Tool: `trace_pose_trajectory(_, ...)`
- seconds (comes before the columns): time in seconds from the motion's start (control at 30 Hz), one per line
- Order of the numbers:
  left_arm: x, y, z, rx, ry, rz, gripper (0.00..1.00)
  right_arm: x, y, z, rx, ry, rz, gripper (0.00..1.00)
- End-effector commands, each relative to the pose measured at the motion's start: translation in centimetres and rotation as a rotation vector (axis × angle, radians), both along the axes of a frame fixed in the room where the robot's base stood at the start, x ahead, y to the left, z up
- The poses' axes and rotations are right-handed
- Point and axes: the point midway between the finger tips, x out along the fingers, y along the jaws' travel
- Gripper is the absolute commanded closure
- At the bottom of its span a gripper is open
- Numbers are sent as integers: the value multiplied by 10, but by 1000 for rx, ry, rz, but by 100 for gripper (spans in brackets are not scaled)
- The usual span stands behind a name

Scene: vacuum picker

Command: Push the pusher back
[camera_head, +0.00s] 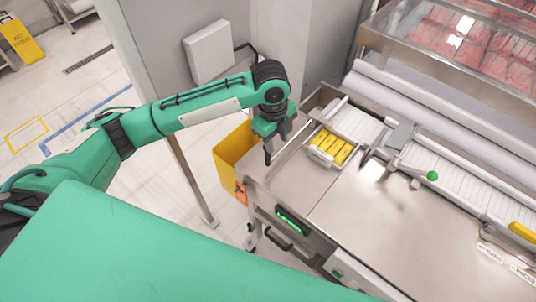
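What looks like the pusher (399,136) is a grey plate on a metal carriage on the white slatted track. A rod with a green knob (432,175) reaches from it to the right. A white tray of yellow packs (331,147) sits to its left on the steel worktop. My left gripper (277,152) hangs fingers down at the worktop's left edge, left of the tray and well apart from the pusher. Its fingers are spread and nothing shows between them. My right gripper is not in view.
The steel worktop (350,215) in front of the track is mostly clear. A yellow bin (230,160) stands by its left end. A glass-sided case of packed meat (470,45) is behind, and a yellow item (522,231) lies at the far right.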

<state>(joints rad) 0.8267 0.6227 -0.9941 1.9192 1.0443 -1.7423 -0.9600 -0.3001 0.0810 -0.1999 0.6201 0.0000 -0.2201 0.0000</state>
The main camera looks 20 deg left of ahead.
Motion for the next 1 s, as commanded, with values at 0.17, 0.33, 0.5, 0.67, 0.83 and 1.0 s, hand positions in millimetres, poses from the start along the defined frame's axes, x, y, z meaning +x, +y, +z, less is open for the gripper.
trace_pose_trajectory(0.17,10,22,23,64,21,-80,62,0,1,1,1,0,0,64)
trace_pose_trajectory(0.33,11,28,26,81,34,-104,62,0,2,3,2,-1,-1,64)
trace_pose_trajectory(0.5,11,28,8,81,36,-105,62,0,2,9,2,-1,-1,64)
trace_pose_trajectory(0.67,10,29,-25,82,37,-102,62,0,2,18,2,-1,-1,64)
trace_pose_trajectory(0.83,10,28,-61,81,35,-102,62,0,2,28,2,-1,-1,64)
trace_pose_trajectory(1.0,11,28,-90,80,34,-103,62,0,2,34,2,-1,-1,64)
